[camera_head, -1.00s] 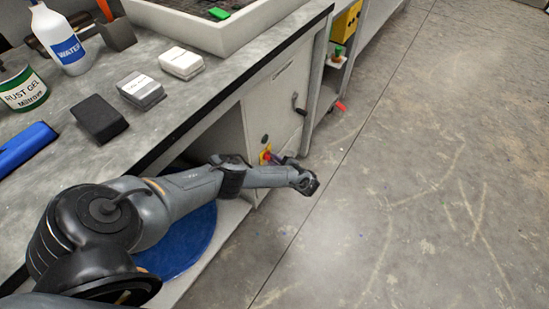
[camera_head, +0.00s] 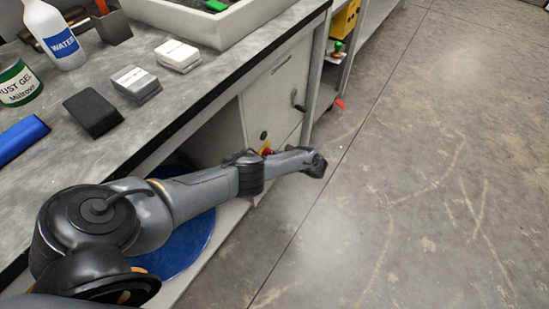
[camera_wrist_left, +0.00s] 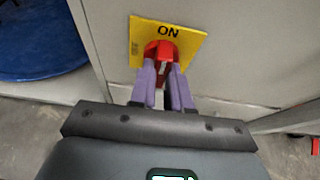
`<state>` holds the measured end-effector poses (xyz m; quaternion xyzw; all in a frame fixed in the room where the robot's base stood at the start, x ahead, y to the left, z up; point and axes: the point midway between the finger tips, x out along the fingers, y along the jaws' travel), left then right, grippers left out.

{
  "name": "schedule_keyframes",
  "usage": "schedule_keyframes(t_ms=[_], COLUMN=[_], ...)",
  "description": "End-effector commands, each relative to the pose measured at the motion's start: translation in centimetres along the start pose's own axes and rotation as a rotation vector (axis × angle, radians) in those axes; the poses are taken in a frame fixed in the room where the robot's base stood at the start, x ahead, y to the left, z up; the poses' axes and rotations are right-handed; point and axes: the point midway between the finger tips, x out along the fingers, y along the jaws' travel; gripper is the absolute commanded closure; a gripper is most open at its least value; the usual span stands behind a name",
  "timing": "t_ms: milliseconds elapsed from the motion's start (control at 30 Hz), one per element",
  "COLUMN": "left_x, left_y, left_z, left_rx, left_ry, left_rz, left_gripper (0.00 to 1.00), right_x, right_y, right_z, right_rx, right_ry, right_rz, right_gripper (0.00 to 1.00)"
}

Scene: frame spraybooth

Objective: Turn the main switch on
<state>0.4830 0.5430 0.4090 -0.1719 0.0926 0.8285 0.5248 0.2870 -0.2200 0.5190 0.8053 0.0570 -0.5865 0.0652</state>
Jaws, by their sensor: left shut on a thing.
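The main switch is a red knob (camera_wrist_left: 161,48) on a yellow plate (camera_wrist_left: 194,45) marked "ON" at its top edge in the left wrist view. The plate is on the front of a light grey cabinet (camera_head: 283,85). In the head view only a small red and yellow part of the switch (camera_head: 266,151) shows above my arm. My left gripper (camera_wrist_left: 164,66) has its two purple fingers on either side of the red knob's handle and is shut on it. The arm hides the fingers in the head view. My right gripper is not in view.
A bench (camera_head: 180,110) with bottles and blocks stands above the cabinet. A blue round lid or drum (camera_head: 185,245) is on the lower shelf near my forearm. A black handle (camera_head: 298,107) sticks out of the cabinet. The floor (camera_head: 430,180) at right is clear.

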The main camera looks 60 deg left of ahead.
Motion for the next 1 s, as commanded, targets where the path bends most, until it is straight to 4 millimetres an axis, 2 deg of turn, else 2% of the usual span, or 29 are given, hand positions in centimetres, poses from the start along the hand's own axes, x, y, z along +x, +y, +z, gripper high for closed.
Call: schedule_keyframes(t_ms=[600, 633, 767, 800, 1000], left_x=[-0.02, -0.02, -0.02, -0.01, 0.00], left_y=[-0.05, -0.05, -0.05, -0.05, -0.03], left_z=[0.10, 0.10, 0.08, 0.07, 0.03], left_rx=[0.041, 0.041, 0.040, 0.040, 0.039], left_ry=[-0.001, -0.001, 0.000, 0.000, 0.000], left_rz=[0.017, 0.017, 0.016, 0.016, 0.016], left_gripper=[1.00, 0.80, 0.60, 0.57, 0.57], right_x=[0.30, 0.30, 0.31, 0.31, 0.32], right_y=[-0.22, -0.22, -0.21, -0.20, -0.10], right_z=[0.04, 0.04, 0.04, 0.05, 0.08], right_rx=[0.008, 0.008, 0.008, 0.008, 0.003], right_ry=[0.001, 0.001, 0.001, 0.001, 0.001], right_rz=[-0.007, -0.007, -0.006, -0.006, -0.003], right_gripper=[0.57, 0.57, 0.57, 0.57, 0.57])
